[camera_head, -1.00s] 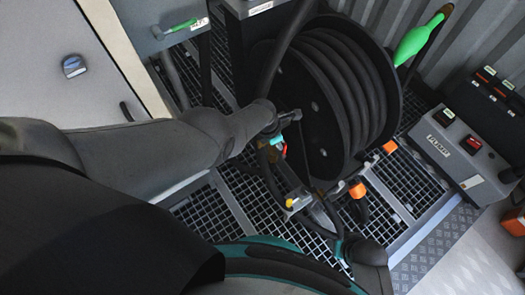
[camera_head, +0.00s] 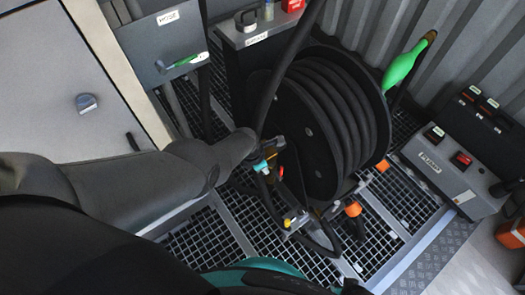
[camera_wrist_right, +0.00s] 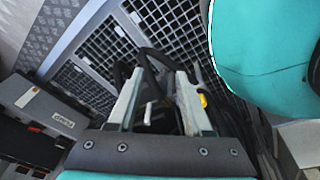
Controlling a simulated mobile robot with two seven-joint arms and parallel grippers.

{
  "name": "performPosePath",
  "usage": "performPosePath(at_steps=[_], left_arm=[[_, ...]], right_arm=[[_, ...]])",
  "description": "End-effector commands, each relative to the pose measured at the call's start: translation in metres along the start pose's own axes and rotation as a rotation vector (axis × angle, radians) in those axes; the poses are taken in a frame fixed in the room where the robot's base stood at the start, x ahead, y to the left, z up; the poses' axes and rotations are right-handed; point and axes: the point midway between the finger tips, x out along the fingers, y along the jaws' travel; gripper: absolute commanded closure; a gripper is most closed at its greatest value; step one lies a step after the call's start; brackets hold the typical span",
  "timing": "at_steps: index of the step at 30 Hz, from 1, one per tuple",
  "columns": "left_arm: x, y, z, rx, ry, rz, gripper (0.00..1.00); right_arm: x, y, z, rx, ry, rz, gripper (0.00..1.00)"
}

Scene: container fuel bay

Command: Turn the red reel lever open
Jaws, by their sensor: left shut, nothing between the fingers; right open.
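A small red part (camera_head: 280,172), which looks like the reel lever, shows at the left side of the black hose reel (camera_head: 310,130). How far it is turned is too small to tell. My left gripper (camera_head: 270,162) is shut and empty, close to the left of the red part; whether they touch I cannot tell. Black hoses hang around it and partly hide it. In the right wrist view my right gripper (camera_wrist_right: 158,82) is open, its two fingers spread over the floor grating with dark tubing behind them. The red lever is not clear in that view.
A yellow knob (camera_head: 287,223) sits low in front of the reel. Orange parts (camera_head: 353,209) stick out at its lower right. A green nozzle (camera_head: 402,68) stands behind it. The pump box (camera_head: 450,170) is at the right, and a grey cabinet (camera_head: 60,60) at the left.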

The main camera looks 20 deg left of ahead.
Motion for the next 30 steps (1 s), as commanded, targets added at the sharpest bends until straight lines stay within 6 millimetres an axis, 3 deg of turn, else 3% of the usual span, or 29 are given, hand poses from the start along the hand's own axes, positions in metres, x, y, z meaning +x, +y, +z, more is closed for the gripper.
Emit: performPosePath(at_steps=[8, 15, 24, 30], left_arm=[[-0.016, 0.001, 0.004, 0.001, 0.001, 0.000, 1.00], [-0.042, 0.002, 0.010, 0.001, 0.001, 0.000, 1.00], [-0.073, 0.003, 0.017, 0.000, 0.001, -0.001, 1.00], [-0.083, 0.004, 0.019, 0.000, 0.001, -0.001, 1.00]], right_arm=[[0.000, 0.012, 0.028, -0.003, -0.008, 0.014, 0.50], [-0.019, 0.011, 0.060, -0.007, -0.032, 0.010, 0.50], [-0.054, -0.017, 0.077, -0.011, -0.076, -0.030, 0.50], [-0.066, -0.027, 0.085, -0.013, -0.095, -0.044, 0.50]])
